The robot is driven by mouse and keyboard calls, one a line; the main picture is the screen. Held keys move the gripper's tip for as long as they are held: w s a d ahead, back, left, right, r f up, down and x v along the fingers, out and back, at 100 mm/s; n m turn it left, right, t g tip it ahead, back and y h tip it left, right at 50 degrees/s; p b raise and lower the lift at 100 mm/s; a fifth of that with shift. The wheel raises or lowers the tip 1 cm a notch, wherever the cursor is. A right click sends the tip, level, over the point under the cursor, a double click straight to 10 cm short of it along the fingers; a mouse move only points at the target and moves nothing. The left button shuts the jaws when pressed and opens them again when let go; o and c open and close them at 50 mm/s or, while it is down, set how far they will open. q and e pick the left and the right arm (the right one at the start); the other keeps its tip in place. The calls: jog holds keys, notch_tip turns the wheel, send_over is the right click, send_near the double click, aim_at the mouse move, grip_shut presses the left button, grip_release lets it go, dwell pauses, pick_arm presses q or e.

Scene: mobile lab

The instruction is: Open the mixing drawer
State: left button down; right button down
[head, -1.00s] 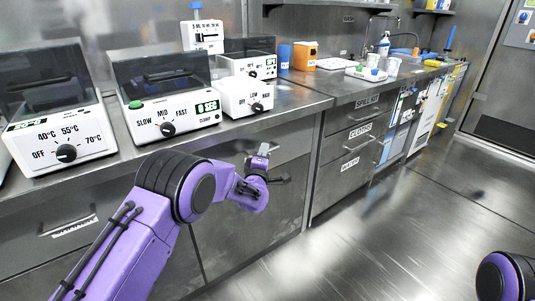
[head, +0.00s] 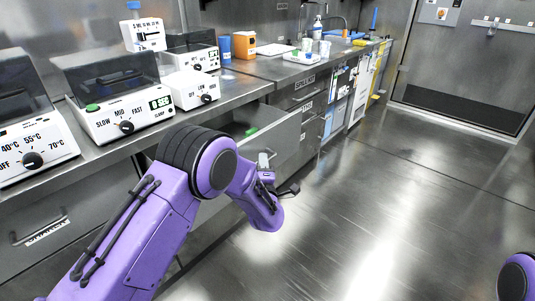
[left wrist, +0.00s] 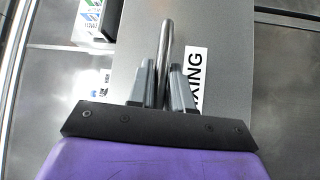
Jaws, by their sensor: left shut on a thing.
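The mixing drawer (head: 283,147) stands pulled out from under the counter in the head view, its inside partly visible. A green thing (head: 251,131) shows inside it. My left gripper (head: 266,163) is at the drawer's front. In the left wrist view, the fingers of my left gripper (left wrist: 162,88) are shut around the metal bar handle (left wrist: 166,42). The grey drawer front (left wrist: 228,50) carries a white label, partly hidden by a finger, that reads "XING". My right gripper is out of view.
The counter (head: 240,88) bears several white lab devices, including one with a speed dial (head: 118,112). Another drawer with a handle (head: 40,228) is at lower left. Labelled drawers (head: 303,92) stand farther back. The steel floor (head: 400,200) to the right is clear.

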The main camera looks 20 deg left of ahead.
pick_arm(q)
jog(key=shift+s+d, duration=0.3)
jog(key=shift+d, duration=0.65)
jog(key=shift+s+d, duration=0.25)
jog(key=shift+d, duration=0.65)
jog(key=c, duration=1.1)
grip_release()
jog(key=shift+w+d, duration=0.1)
jog(key=shift+w, duration=0.05)
jog(key=shift+c, duration=0.2)
jog(key=shift+s, duration=0.3)
jog(key=p+v, duration=0.1)
jog(key=v, duration=0.9)
